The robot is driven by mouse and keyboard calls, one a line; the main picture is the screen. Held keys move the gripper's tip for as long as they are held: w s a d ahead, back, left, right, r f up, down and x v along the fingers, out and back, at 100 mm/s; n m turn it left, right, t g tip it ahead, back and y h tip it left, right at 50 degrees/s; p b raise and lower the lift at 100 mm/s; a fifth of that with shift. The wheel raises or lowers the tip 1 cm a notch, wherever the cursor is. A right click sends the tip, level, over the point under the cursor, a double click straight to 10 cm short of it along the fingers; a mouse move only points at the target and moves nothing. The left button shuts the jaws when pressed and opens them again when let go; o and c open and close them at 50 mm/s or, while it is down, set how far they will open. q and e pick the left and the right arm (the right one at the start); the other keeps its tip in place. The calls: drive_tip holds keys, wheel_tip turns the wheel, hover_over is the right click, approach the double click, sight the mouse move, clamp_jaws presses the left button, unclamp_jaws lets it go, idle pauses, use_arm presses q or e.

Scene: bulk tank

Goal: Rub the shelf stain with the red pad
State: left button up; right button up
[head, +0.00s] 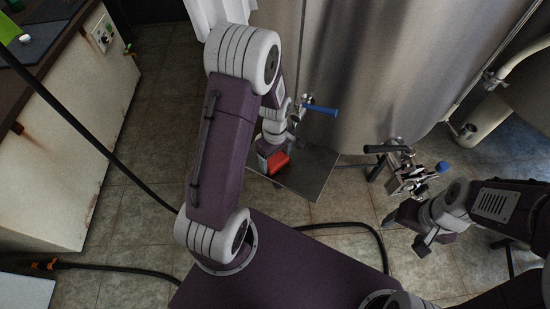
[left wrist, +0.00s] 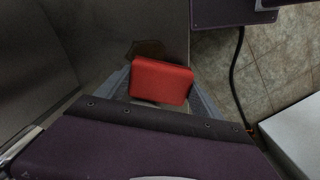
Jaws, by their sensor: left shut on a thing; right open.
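The red pad (head: 278,163) is held in my left gripper (head: 270,156), over the grey metal shelf (head: 318,167) at the tank's front. In the left wrist view the red pad (left wrist: 160,82) sits between the fingers of my left gripper (left wrist: 160,88). A brownish stain (left wrist: 147,48) shows on the shelf just beyond the pad; the pad may cover part of it. I cannot tell whether the pad touches the shelf. In the head view the stain is not visible. My right gripper (head: 405,232) is open and empty, off to the right above the floor.
The big steel tank (head: 370,70) rises behind the shelf. A blue-handled valve (head: 320,110) sticks out above the shelf. A metal fitting with a blue knob (head: 405,180) stands near my right gripper. A black hose (head: 350,228) lies on the tiles. A stained counter (head: 60,130) is at left.

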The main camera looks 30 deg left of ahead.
use_arm(q)
drive_tip(key=shift+f+b, duration=0.55)
drive_tip(key=shift+f, duration=0.35)
